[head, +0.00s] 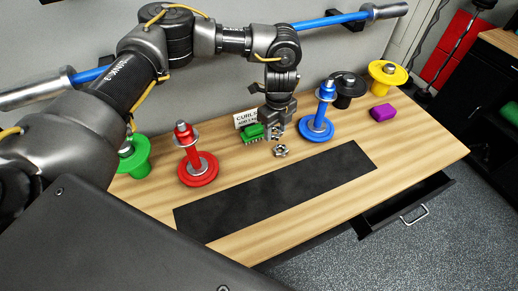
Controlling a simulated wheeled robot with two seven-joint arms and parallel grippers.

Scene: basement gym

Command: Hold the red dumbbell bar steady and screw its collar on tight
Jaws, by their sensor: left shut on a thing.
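The red dumbbell bar (184,131) stands upright on the left part of the wooden bench, with a round red plate (198,174) at its foot and a silver ring around its upper part. My left gripper (277,134) points down over the bench, right of the red dumbbell and apart from it. It is shut on a small shiny metal piece that looks like a collar, partly hidden by the fingers. A star-shaped metal collar (280,151) shows just below the fingertips; I cannot tell whether it touches them. My right gripper is not in view.
A green brush (252,133) and a small sign (246,117) stand beside my left gripper. The dark mat (280,190) is clear.

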